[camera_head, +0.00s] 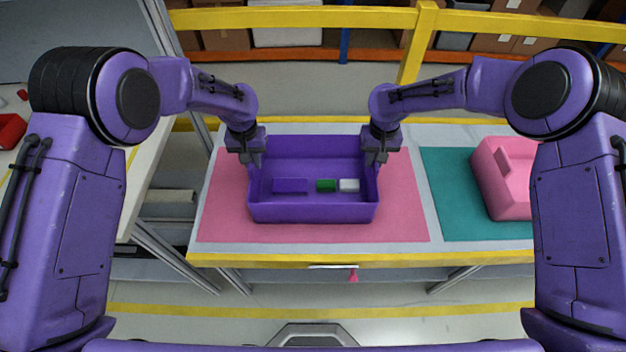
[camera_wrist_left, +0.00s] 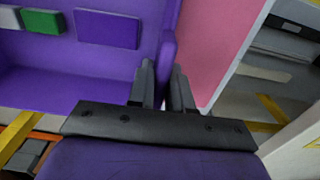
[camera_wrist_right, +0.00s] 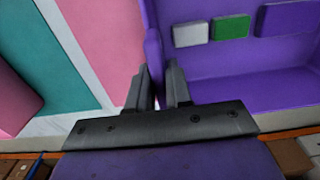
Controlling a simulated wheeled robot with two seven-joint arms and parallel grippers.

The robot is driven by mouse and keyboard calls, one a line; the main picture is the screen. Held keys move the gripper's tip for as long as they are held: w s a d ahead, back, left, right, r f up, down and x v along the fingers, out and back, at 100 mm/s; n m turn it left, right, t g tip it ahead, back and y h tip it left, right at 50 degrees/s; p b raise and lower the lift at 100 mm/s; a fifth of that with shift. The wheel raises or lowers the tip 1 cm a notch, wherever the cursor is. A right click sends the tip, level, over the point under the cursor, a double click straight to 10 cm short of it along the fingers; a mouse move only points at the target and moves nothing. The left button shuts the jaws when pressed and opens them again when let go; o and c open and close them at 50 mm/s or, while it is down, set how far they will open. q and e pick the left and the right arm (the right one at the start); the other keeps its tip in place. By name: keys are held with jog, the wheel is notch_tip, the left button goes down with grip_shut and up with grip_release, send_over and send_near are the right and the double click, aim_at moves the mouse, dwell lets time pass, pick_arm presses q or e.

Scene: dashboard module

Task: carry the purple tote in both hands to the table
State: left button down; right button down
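The purple tote (camera_head: 315,212) is upright over the pink mat (camera_head: 404,215) on the table (camera_head: 196,246) in front of me. I cannot tell whether it touches the mat. Inside it lie a flat purple block (camera_head: 290,186), a green block (camera_head: 326,186) and a white block (camera_head: 349,185). My left gripper (camera_wrist_left: 163,88) has one finger on each side of the tote's left wall and appears shut on it. My right gripper (camera_wrist_right: 160,88) is likewise shut on the right wall. The fingertips are partly hidden in the head view.
A pink bin (camera_head: 500,190) stands on a teal mat (camera_head: 452,210) at the right. A white worktop (camera_head: 120,200) with red items (camera_head: 10,130) is at the left. A yellow rail (camera_head: 300,18) and shelves with boxes are behind the table, across an aisle.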

pick_arm(q)
jog(key=shift+r, duration=0.1)
pick_arm(e)
jog(key=shift+r, duration=0.1)
